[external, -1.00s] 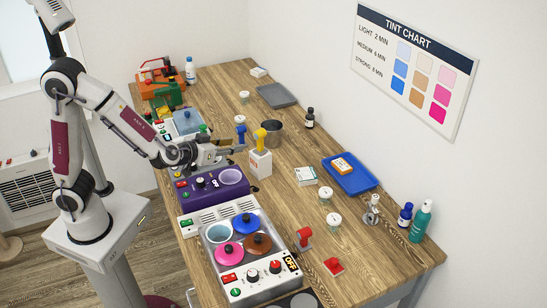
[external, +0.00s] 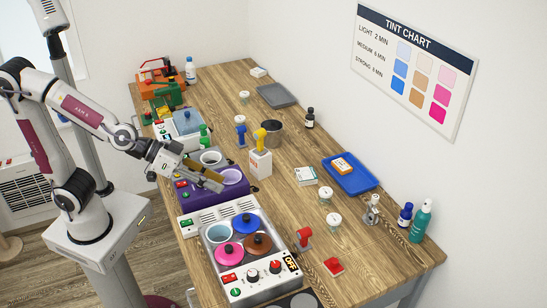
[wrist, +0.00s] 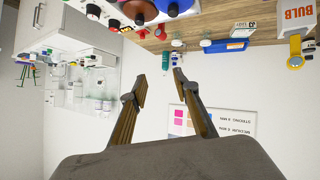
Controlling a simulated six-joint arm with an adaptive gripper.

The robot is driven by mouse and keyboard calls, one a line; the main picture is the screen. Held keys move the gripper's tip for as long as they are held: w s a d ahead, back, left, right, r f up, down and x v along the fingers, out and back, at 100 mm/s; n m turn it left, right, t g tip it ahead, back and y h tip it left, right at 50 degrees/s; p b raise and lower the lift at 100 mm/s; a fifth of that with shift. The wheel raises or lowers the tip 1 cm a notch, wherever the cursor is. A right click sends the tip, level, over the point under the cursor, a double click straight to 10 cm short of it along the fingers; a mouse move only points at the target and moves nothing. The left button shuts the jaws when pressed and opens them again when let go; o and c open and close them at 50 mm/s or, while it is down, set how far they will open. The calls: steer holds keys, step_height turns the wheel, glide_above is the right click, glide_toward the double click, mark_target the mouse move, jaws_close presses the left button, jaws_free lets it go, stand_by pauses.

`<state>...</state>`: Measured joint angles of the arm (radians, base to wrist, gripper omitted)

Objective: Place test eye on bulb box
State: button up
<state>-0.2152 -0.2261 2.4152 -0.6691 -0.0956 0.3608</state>
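The white bulb box (external: 260,164) stands upright on the wooden table, right of the purple unit. A yellow piece with a round head (external: 260,138), which I take to be the test eye, stands on top of the box. In the wrist view, which is upside down, the box (wrist: 292,17) reads BULB and the yellow piece with its ring-shaped head (wrist: 295,61) meets its top. My gripper (external: 219,183) is over the purple unit, left of the box and apart from it. In the wrist view its two fingers (wrist: 160,80) are spread with nothing between them.
The purple unit (external: 208,196) has round pots. A white warmer with coloured lids (external: 268,285) stands in front. A blue piece (external: 240,136) and a dark metal pot (external: 273,131) are behind the box. A blue tray (external: 366,183) lies right.

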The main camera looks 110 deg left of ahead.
steer(key=s+d+m+g+h, duration=0.2)
steer(key=s+d+m+h, duration=0.2)
steer(key=s+d, duration=0.6)
steer(key=s+f+m+g, duration=0.1)
steer(key=s+g, duration=0.1)
steer(key=s, duration=0.4)
steer(key=s+d+f+m+g, duration=0.1)
steer(key=s+f, duration=0.1)
steer(key=s, duration=0.5)
steer(key=shift+s+d+f+g+y, duration=0.2)
steer(key=shift+s+d+g+y, duration=0.1)
steer(key=shift+g+y, duration=0.1)
